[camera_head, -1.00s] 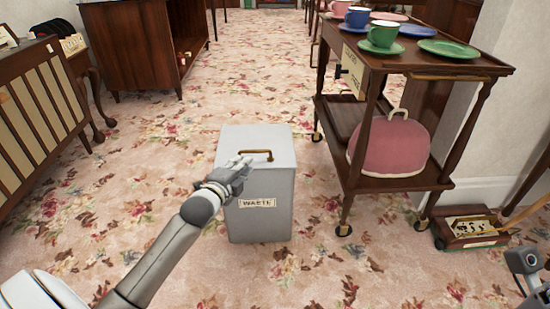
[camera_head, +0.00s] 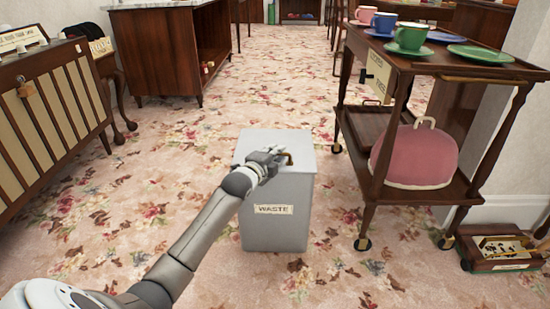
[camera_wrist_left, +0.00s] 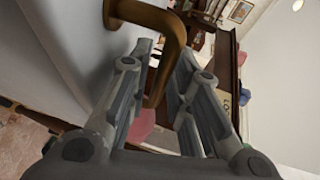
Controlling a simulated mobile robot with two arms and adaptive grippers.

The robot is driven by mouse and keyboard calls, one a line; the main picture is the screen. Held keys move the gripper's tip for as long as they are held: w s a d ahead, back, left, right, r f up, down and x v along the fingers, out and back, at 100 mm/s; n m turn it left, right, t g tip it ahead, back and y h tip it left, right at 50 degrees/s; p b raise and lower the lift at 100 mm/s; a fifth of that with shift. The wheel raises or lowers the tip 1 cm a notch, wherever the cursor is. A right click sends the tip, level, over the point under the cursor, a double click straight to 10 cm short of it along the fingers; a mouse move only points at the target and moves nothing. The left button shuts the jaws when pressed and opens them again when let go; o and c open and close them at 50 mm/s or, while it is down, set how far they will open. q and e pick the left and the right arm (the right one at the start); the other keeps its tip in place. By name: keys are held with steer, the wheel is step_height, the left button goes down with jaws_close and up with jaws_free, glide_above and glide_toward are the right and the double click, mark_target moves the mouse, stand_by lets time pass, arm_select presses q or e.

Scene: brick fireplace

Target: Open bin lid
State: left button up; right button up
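The grey waste bin (camera_head: 278,232) stands on the carpet in the middle of the head view, with a "WASTE" label on its front. Its flat lid (camera_head: 300,142) is down. A brass handle (camera_head: 289,158) on the lid is partly hidden by my left gripper (camera_head: 268,160), which is over the lid. In the left wrist view, the brass handle (camera_wrist_left: 143,14) passes between the spread fingers of my left gripper (camera_wrist_left: 166,58). The fingers look close around it but not clamped. My right gripper is not in view.
A wooden trolley (camera_head: 385,209) with cups, plates and a pink tea cosy (camera_head: 420,157) stands close to the right of the bin. A slatted wooden piece (camera_head: 45,115) stands at left, a cabinet (camera_head: 155,55) behind. Carpet around the bin's left and front is clear.

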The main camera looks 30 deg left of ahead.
arm_select(q)
jaws_close()
stand_by(0.4)
